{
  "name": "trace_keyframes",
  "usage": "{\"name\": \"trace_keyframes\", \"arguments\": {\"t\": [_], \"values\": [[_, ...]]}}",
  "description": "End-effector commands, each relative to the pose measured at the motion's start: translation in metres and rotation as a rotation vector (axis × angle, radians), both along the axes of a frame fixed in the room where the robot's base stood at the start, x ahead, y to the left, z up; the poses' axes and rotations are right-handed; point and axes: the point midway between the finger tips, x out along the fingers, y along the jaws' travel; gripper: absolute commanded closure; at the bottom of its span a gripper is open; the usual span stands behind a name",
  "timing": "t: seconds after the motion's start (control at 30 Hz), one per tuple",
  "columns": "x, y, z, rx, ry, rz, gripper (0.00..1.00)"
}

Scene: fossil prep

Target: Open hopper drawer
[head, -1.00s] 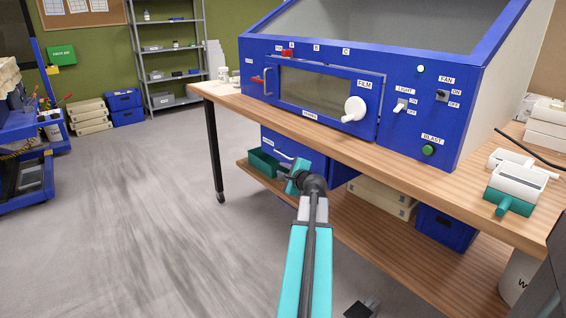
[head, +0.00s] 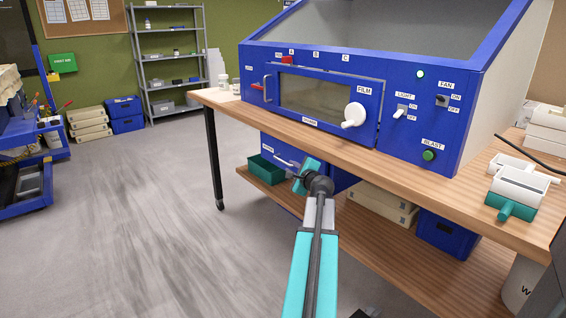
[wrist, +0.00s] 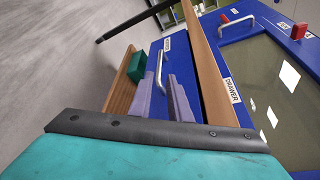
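The hopper drawer (head: 275,154) is a blue front under the bench top, with a small white label and a silver bar handle. It looks closed. In the wrist view the drawer front (wrist: 176,62) fills the middle, with its handle (wrist: 160,66) standing off it. My gripper (wrist: 161,80) points at the handle, its two grey-purple fingers apart and empty. The fingertips are close to the handle, one towards each side; I cannot tell whether they touch it. In the head view my wrist and arm hide the fingers and part of the drawer.
The wooden bench top (head: 400,165) overhangs the drawer, with a blue cabinet (head: 440,130) on it. A green bin (head: 267,169) stands on the lower shelf (head: 345,209) left of the drawer. A bench leg (head: 214,160) is further left.

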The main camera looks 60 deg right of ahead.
Motion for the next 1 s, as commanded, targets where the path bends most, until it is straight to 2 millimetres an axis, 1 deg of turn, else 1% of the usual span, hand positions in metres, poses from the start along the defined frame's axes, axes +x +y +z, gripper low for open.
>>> {"name": "trace_keyframes", "arguments": {"t": [0.1, 1.0], "values": [[0.010, -0.009, -0.003, 0.001, 0.001, 0.001, 0.83], [0.077, -0.059, -0.021, 0.000, 0.001, 0.001, 0.83]]}}
